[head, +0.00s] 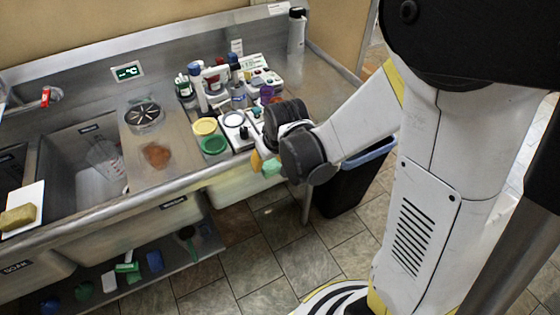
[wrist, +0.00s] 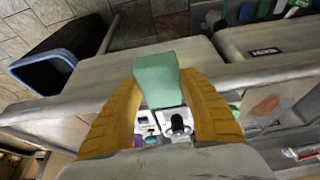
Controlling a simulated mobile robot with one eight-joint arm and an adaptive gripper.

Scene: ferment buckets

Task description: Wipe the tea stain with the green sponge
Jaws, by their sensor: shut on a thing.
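My gripper (wrist: 160,95) is shut on the green sponge (wrist: 157,78), which sits between its two yellow fingers in the wrist view. In the head view the sponge (head: 271,167) shows as a small green block at the tip of my gripper (head: 262,163), by the front edge of the counter. The brown tea stain (head: 156,155) lies on the steel drainboard left of the gripper, apart from the sponge. The stain also shows at the right of the wrist view (wrist: 265,106).
A sink (head: 85,160) lies left of the stain. A yellowish sponge on a white board (head: 20,212) is at far left. A black bin (head: 350,185) stands on the floor.

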